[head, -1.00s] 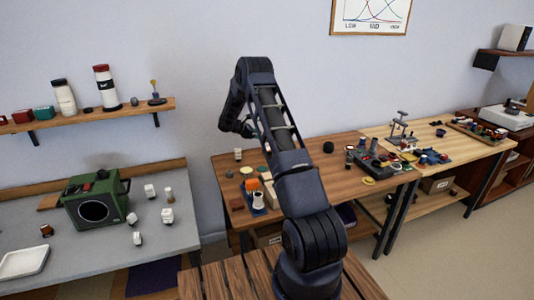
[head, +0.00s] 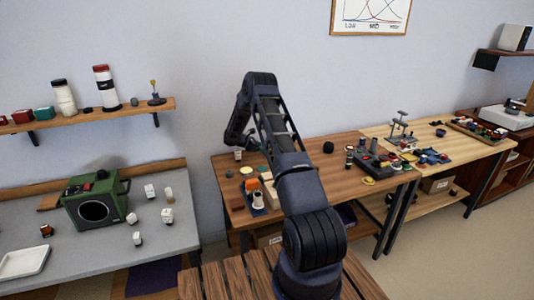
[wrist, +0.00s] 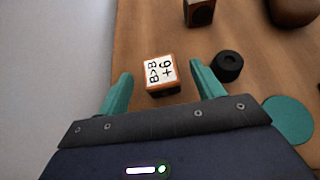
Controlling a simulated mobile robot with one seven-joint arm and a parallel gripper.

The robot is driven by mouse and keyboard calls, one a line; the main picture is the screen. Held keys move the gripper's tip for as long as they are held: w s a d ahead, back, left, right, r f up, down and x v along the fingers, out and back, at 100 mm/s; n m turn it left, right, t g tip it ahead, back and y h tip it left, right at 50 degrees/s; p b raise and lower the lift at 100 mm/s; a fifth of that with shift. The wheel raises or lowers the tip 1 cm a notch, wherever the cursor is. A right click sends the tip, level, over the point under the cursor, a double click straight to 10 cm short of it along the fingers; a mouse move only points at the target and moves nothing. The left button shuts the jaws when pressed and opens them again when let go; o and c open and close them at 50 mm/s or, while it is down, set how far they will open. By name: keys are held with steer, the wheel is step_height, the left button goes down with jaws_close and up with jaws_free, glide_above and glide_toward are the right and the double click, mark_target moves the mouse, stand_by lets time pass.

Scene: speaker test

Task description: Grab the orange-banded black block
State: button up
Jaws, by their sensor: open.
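In the wrist view, a small block (wrist: 162,74) with a white lettered top, an orange band round its edge and a dark lower side sits on the wooden table. My gripper (wrist: 161,82) is open, its two teal fingers apart on the left and right of the block. The block appears between the fingertips; I cannot tell how far below them it is. In the head view, my arm reaches over the wooden table (head: 330,178), and its end is largely hidden. A small pale-topped block (head: 238,154) shows near the table's back left.
In the wrist view, a black round part (wrist: 228,66) lies just right of the right finger. A dark block (wrist: 199,13) stands farther off, and a teal disc (wrist: 289,120) lies at the right. The table's left edge and pale wall are close on the left.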

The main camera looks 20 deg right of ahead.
steer(key=shift+d+f, duration=0.2)
steer(key=shift+d, duration=0.05)
steer(key=c, duration=1.1)
